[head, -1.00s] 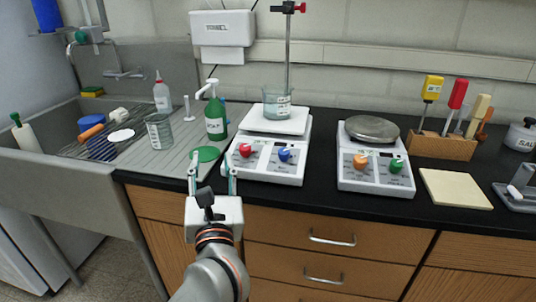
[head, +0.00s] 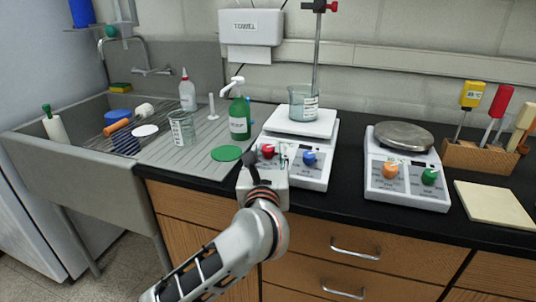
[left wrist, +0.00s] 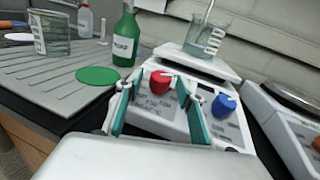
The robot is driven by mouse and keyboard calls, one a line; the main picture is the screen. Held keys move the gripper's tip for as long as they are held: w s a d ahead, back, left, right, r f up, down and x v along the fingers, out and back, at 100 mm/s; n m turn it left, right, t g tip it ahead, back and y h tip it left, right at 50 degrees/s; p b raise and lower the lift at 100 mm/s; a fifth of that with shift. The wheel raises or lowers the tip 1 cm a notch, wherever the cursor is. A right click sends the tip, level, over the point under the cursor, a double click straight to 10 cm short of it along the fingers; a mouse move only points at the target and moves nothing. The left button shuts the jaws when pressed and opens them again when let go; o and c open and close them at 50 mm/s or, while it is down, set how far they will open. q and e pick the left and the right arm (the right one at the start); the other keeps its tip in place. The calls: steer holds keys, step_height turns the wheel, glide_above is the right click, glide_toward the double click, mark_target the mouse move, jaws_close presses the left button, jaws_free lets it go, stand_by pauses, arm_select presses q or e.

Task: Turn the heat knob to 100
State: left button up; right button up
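A white hotplate stirrer (head: 310,178) stands on the black counter with a red knob (head: 267,151) and a blue knob (head: 309,158) on its front panel. A second white unit (head: 405,196) to its right has an orange knob (head: 391,170) and a green knob (head: 429,176). The panel lettering is too small to read. My left gripper (head: 271,160) is in front of the first unit's panel. In the left wrist view its fingers (left wrist: 160,85) are open and empty, one on each side of the red knob (left wrist: 159,82). I cannot tell whether they touch it. My right gripper is not in view.
A glass beaker (head: 303,105) sits on the first unit's plate, with a stand rod behind it. A pale board (head: 494,205) lies at the right.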

arm_select(q)
jaws_close()
steer(key=shift+a+m+h, duration=0.1)
steer(key=shift+m+h, duration=0.2)
